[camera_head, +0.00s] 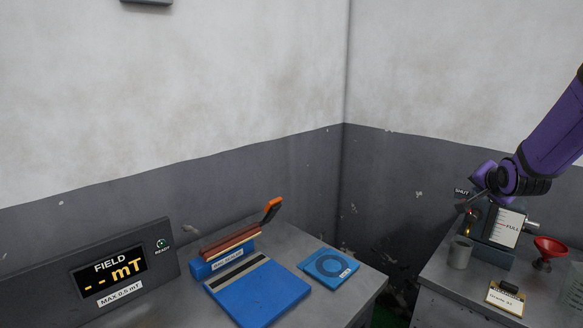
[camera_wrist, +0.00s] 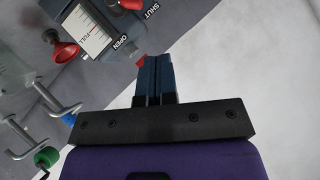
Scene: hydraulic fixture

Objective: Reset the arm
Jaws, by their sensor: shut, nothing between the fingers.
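My purple arm (camera_head: 553,135) reaches in from the right edge in the head view. My gripper (camera_wrist: 153,62) is shut and empty, its two dark fingers together in the wrist view. In the head view it is small and dark, near the top of the hydraulic fixture (camera_head: 494,225) on the right bench. The fixture has a white level gauge (camera_head: 507,228) marked FULL and a SHUT label (camera_head: 461,193). In the wrist view an OPEN label also shows, and a red part (camera_wrist: 142,62) lies close to the fingertips; I cannot tell whether they touch.
The left bench holds a field meter (camera_head: 115,275), a blue device with an orange handle (camera_head: 225,250) and blue pads. A gap separates the benches.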

